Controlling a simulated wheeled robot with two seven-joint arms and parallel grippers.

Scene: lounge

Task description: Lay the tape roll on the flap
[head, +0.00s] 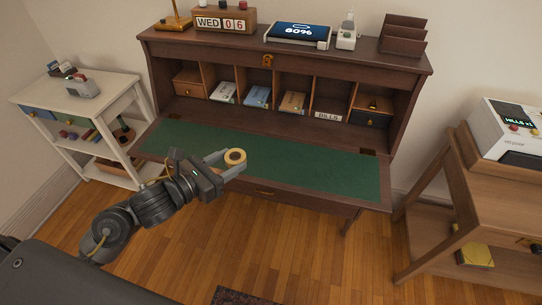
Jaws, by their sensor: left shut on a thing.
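The tape roll (235,157) is yellowish with a dark centre hole. My left gripper (227,162) is shut on it, over the front part of the flap as seen in the head view. The flap (310,172) is the desk's lowered writing surface, brown wood with a green inlay, and it is bare apart from the arm and roll in front of it. I cannot tell whether the roll touches the flap. My right gripper is not in view.
Cubbyholes behind the flap hold booklets (257,96) and small drawers. The desk top (240,42) carries a calendar block, a tablet and a letter rack. A white shelf cart (100,95) stands at left, a wooden side table (440,190) at right.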

